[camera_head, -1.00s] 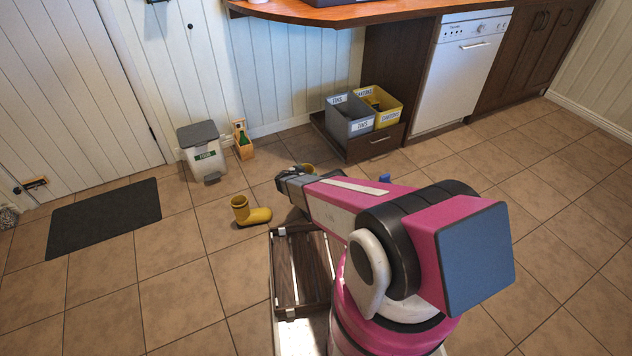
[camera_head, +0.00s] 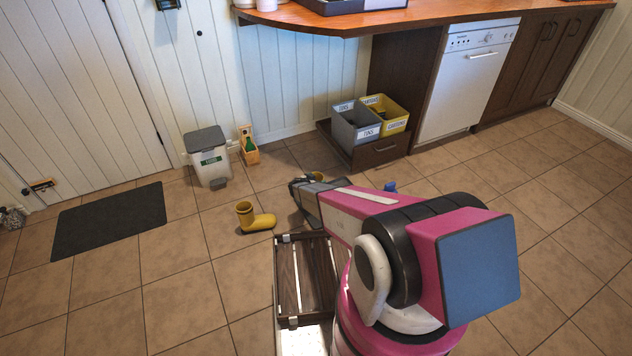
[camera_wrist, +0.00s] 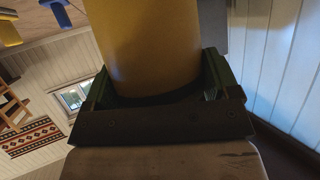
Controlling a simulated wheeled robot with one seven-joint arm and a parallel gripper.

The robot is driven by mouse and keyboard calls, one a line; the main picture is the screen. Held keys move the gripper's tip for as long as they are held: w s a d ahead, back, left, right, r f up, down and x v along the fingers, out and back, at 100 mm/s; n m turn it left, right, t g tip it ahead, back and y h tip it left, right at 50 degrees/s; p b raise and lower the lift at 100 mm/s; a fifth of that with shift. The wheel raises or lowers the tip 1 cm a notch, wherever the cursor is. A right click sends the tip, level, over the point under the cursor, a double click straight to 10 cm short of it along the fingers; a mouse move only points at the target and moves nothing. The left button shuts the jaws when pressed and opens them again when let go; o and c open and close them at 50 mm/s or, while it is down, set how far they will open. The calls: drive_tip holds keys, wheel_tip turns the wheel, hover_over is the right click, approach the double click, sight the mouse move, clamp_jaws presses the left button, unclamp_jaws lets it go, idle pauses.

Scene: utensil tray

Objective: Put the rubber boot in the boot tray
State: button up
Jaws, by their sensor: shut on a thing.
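My gripper (camera_head: 303,192) is shut on a rubber boot, seen in the wrist view as a wide plain yellow shaft (camera_wrist: 150,45) between the jaws. In the head view only a bit of yellow (camera_head: 316,176) shows past my gripper; the rest is hidden. A second yellow boot (camera_head: 256,220) stands upright on the tiles, left of my gripper and apart from it. A dark flat rectangle (camera_head: 108,220) lies on the floor by the door; I cannot tell whether it is the boot tray or a mat.
A dark slatted wooden rack (camera_head: 305,272) is just in front of me. Grey and yellow bins (camera_head: 357,125) sit in an open drawer. A small blue thing (camera_head: 390,187) is behind my arm.

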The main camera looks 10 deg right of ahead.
drive_tip(key=shift+f, duration=0.15)
drive_tip(key=o, duration=1.3)
